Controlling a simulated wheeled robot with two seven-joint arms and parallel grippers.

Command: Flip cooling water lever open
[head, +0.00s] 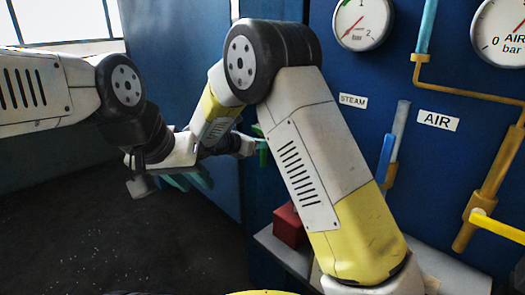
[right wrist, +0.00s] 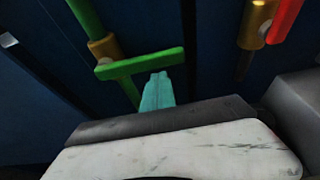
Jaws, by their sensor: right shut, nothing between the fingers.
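The green lever (right wrist: 140,64) lies crosswise over a green pipe with a brass valve body (right wrist: 103,47) in the right wrist view. A bit of green also shows beside the right arm's end in the head view, partly hidden. My right gripper (right wrist: 157,82) is shut and empty. Its teal fingertips are just below the lever's right half; I cannot tell whether they touch it. My left gripper (head: 188,180) hangs at the left in the head view, its teal fingers apart and empty, away from the panel.
A red lever (right wrist: 284,20) on another brass valve (right wrist: 255,25) is to the right. In the head view, a blue lever (head: 385,158), a yellow lever (head: 497,228), gauges (head: 361,22) and a red box (head: 289,226) are near my right arm. The floor at left is clear.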

